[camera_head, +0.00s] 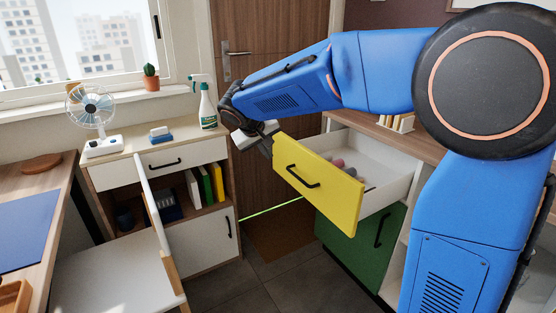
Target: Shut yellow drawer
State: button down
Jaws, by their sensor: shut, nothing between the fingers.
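The yellow drawer (317,189) is pulled well out of the cabinet on the right. Its front has a black handle (303,177), and its white interior shows a few small rounded items (338,164). My gripper (268,143) is shut and empty. In the picture it is at the upper left corner of the yellow front; I cannot tell whether it touches. My blue arm reaches across from the right above the drawer and hides part of the cabinet top.
A green door (362,240) with a black handle is below the drawer. A white cabinet (200,250) holding a fan (92,112) and a spray bottle (207,107) stands left. A white chair (110,275) is at the front left. Dark floor (235,285) is open between.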

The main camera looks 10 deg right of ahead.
jog(key=shift+w+d+f, duration=1.05)
jog(key=shift+d+f, duration=0.1)
jog(key=shift+f, duration=0.15)
jog(key=shift+w+d+f, duration=1)
jog(key=shift+d+f, duration=0.2)
jog(key=shift+f, duration=0.15)
jog(key=shift+w+d+f, duration=1.05)
jog(key=shift+d+f, duration=0.1)
jog(key=shift+f, duration=0.15)
jog(key=w+d, duration=0.2)
jog(key=d, duration=0.6)
jog(key=w+d, duration=0.3)
jog(key=d, duration=0.5)
jog(key=w+d, duration=0.3)
jog(key=d, duration=0.5)
jog(key=shift+d, duration=0.1)
jog(key=shift+w+d+r, duration=0.1)
jog(key=shift+w+d, duration=0.1)
jog(key=shift+d, duration=0.65)
